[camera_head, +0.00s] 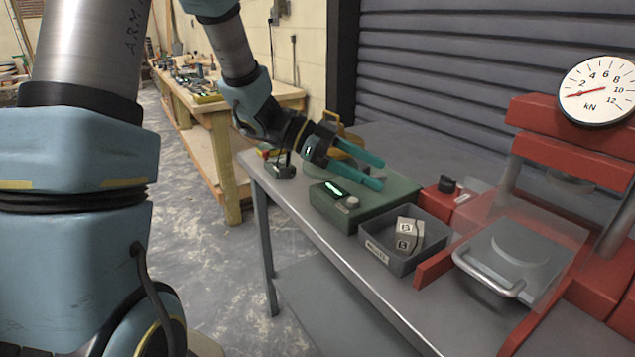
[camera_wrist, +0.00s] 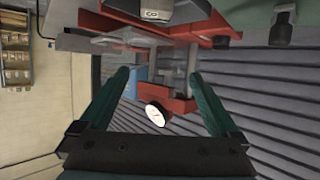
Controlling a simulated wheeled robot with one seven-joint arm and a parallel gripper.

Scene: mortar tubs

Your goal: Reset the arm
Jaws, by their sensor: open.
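My gripper (camera_head: 371,167) is at the end of my blue and grey arm, held above the left part of the grey metal table (camera_head: 330,275). Its two teal fingers are apart, with nothing between them. In the wrist view, my gripper (camera_wrist: 160,80) also shows open and empty, with the red press beyond the fingers. The fingers appear above the green box with a lit display (camera_head: 375,203) in the head view. I cannot tell the exact height between them.
A grey bin (camera_head: 402,258) holds cubes marked B (camera_head: 407,236). The red press (camera_head: 565,125) with a round kN dial (camera_head: 597,90) and clear guard stands at right. A wooden workbench (camera_head: 225,125) stands behind. The floor at left is clear.

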